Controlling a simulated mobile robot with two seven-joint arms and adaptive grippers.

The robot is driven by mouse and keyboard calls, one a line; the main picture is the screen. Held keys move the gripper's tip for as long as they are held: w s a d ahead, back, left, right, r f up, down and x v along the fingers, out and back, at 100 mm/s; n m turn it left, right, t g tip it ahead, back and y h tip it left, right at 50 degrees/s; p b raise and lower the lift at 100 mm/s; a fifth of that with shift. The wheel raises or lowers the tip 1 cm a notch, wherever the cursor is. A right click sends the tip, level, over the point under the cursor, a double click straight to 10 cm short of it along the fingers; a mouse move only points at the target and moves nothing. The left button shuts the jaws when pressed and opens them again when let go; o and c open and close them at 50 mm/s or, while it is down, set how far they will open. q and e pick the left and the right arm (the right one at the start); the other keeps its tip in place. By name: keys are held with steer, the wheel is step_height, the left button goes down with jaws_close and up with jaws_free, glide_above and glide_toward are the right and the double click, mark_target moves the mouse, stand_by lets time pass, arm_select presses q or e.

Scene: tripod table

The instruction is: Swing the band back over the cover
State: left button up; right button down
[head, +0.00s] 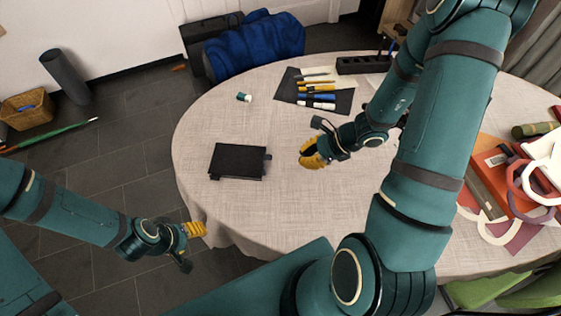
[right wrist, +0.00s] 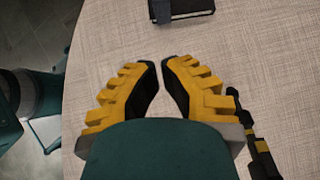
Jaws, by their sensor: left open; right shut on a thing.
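A black notebook (head: 237,160) lies flat and closed-looking on the left part of the table. Small dark bits stick out at its right edge; I cannot tell whether they are the band. Part of the notebook (right wrist: 192,7) shows at the top of the right wrist view. My right gripper (head: 303,152) is right of the notebook, apart from it. Its yellow fingers (right wrist: 163,62) are nearly together, and what they hold is too small to make out. My left gripper (head: 204,229) is open, off the table's front-left edge.
The round table's cloth (head: 215,115) is bare around the notebook. A small white-and-teal item (head: 244,97) lies behind it. A dark mat (head: 337,101) holds several markers. A black holder (head: 362,65) stands at the back. Papers and rings (head: 520,195) lie at the right.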

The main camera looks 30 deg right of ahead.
steer(key=w+a+f+b, duration=0.1)
steer(key=w+a+f, duration=0.2)
steer(key=a, duration=0.3)
steer(key=shift+w, duration=0.35)
